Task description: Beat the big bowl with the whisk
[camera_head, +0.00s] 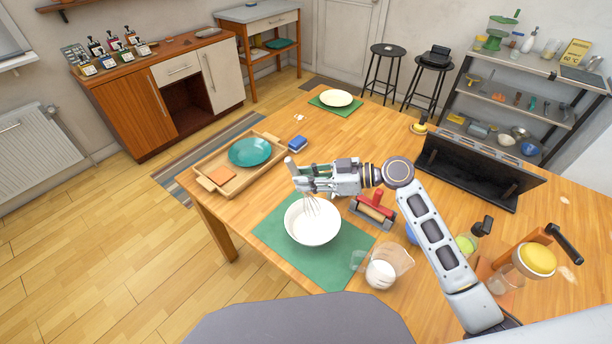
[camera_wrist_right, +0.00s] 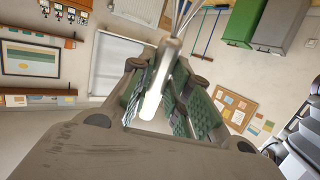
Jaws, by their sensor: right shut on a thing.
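The big bowl (camera_head: 313,235) is white and stands upright on a green mat (camera_head: 270,236) at the table's near edge. My right gripper (camera_head: 305,179) is above the bowl's far rim and shut on the whisk (camera_head: 291,166). The whisk's grey handle sticks up, tilted, and its wires point down over the bowl's opening. Whether the wires touch the inside of the bowl is not clear. In the right wrist view the whisk (camera_wrist_right: 155,93) sits between the green finger pads, with its wires at the top edge. My left gripper is not in view.
A glass jug (camera_head: 389,265) with white contents stands right of the bowl. A red-handled item (camera_head: 376,208) lies behind it. A wooden tray (camera_head: 266,179) with a teal plate (camera_head: 249,152) is at the left. A black rack (camera_head: 470,180) stands at the right.

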